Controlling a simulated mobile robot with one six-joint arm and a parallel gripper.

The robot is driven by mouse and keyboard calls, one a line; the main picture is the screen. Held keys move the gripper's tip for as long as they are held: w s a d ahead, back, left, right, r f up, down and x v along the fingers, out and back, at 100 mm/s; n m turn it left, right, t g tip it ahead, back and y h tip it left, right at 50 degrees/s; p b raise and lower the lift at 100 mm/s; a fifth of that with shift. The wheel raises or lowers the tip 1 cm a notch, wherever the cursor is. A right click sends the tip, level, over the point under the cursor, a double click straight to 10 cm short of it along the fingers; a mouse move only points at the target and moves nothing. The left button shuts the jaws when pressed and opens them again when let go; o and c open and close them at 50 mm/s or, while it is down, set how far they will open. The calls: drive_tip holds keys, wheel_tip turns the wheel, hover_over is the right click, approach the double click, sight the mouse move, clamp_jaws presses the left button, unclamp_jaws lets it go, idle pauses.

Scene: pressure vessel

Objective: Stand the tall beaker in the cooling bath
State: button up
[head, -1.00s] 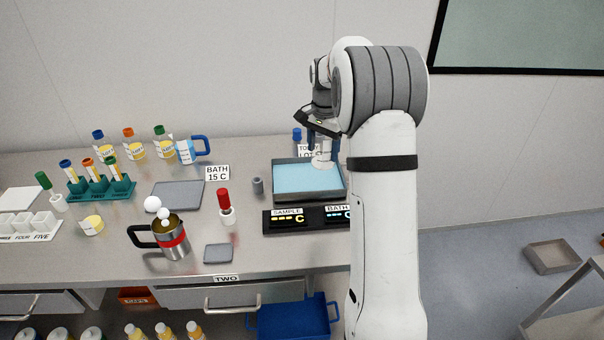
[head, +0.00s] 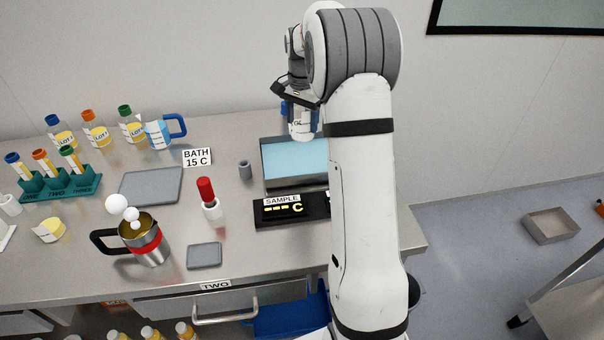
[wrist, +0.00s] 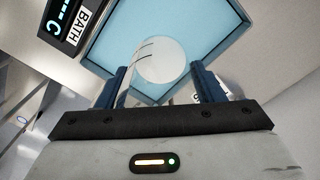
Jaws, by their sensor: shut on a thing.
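My gripper (head: 303,105) is shut on the tall beaker (head: 306,127), a clear, pale vessel. In the head view the beaker overlaps the back edge of the cooling bath (head: 285,187), a grey tray of light blue water. The wrist view shows the pale round beaker (wrist: 162,62) between my two blue fingers (wrist: 160,84), with the blue bath (wrist: 112,42) beyond it. The beaker looks roughly upright and above the bath; I cannot tell its height over the water. My arm hides the bath's right side.

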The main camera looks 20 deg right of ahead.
wheel_tip(320, 180, down, 3)
drive_tip(key=shift+r+b, duration=0.1)
drive_tip(key=shift+b, duration=0.6)
wheel_tip(320, 180, down, 10)
drive_tip(key=shift+r+p, duration=0.25)
drive_tip(key=shift+p, duration=0.55)
drive_tip(key=o, duration=1)
drive_tip(key=shift+f, duration=0.15)
